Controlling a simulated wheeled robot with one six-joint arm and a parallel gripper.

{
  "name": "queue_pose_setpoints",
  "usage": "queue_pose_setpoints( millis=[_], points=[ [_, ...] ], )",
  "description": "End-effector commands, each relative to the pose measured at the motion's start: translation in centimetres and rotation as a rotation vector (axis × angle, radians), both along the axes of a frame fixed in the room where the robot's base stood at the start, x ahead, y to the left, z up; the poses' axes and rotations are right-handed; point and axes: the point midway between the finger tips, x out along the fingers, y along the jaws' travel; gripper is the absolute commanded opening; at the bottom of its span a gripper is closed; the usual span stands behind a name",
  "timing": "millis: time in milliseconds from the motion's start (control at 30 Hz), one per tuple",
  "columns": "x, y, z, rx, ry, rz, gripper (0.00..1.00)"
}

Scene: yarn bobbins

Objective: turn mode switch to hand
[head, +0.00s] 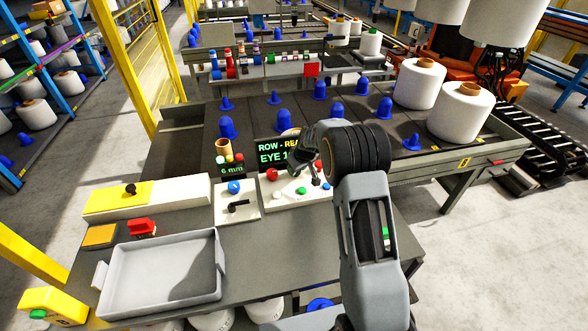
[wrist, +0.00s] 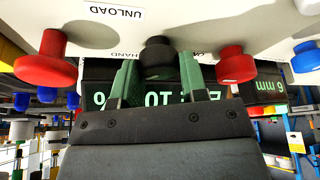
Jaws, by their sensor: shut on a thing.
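The mode switch is a black round knob (wrist: 158,58) on a pale panel in the wrist view. A label reading HAND sits beside it on the left, and another, partly hidden label is on its right. My gripper (wrist: 158,78) has its green fingers on both sides of the knob and is shut on it. I cannot tell which label the knob points at. In the head view my gripper (head: 302,165) is at the white control panel (head: 280,199), and my wrist and fingers hide the knob.
A red mushroom button (wrist: 45,66) and a smaller red button (wrist: 234,66) flank the knob. A blue button (wrist: 307,58) is farther right. A display (head: 272,150) stands behind the panel. A grey tray (head: 160,308) lies at the front left.

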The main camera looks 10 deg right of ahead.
Motion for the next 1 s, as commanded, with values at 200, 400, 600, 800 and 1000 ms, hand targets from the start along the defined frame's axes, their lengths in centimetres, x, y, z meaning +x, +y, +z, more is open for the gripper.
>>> queue_pose_setpoints(
  millis=[200,400,600,800,1000],
  points=[
    [-0.28,-0.12,-0.33,0.000,0.011,-0.034,0.16],
    [-0.29,-0.10,-0.36,-0.001,0.011,-0.037,0.16],
    [-0.31,-0.08,-0.39,-0.001,0.012,-0.036,0.16],
    [-0.21,0.07,-0.28,0.000,0.009,-0.034,0.57],
    [-0.11,0.23,-0.17,0.000,0.005,-0.033,0.63]
  ],
)
